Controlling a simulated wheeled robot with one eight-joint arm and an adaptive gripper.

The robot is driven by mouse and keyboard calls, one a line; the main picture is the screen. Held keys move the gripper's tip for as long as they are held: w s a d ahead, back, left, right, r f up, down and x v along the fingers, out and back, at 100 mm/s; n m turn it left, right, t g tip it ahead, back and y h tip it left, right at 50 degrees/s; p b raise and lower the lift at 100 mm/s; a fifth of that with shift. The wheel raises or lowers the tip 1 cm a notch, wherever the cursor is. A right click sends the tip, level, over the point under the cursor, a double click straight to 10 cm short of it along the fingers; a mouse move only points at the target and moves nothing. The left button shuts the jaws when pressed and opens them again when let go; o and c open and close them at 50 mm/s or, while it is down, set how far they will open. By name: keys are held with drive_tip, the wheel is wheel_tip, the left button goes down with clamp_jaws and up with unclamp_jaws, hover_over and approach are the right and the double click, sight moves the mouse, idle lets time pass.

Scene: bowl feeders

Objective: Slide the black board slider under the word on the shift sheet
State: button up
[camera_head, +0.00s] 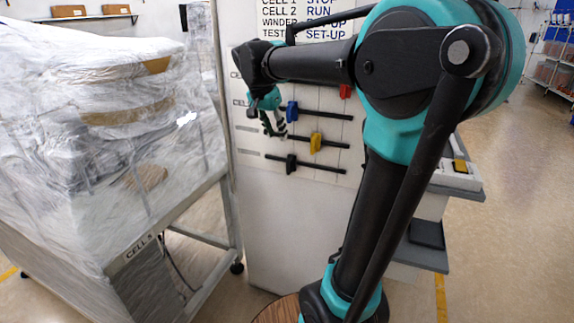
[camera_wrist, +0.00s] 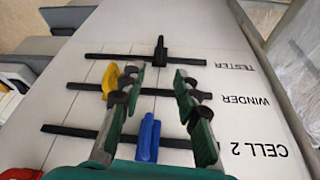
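The black slider (camera_head: 291,163) sits on the lowest rail of the white board (camera_head: 310,215), left of that rail's middle. In the wrist view the black slider (camera_wrist: 161,52) is upright on the TESTER rail, beyond my fingertips and between their lines. My gripper (camera_wrist: 162,82) is open, its two green-and-black fingers apart with nothing held between them. In the head view my gripper (camera_head: 271,130) is at the board's left side, up and left of the black slider. The shift sheet (camera_head: 300,20) at the board's top reads TESTER SET-UP; my arm partly covers it.
A blue slider (camera_wrist: 148,138) shows between my fingers, nearer the wrist. A yellow slider (camera_wrist: 111,80) is close by the left finger on the WINDER rail. A red slider (camera_head: 345,91) is on the top rail. A plastic-wrapped machine (camera_head: 110,120) stands left of the board.

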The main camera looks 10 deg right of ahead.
drive_tip(key=x, duration=1.6)
drive_tip(key=shift+f, duration=0.2)
drive_tip(key=shift+c, duration=0.3)
clamp_jaws()
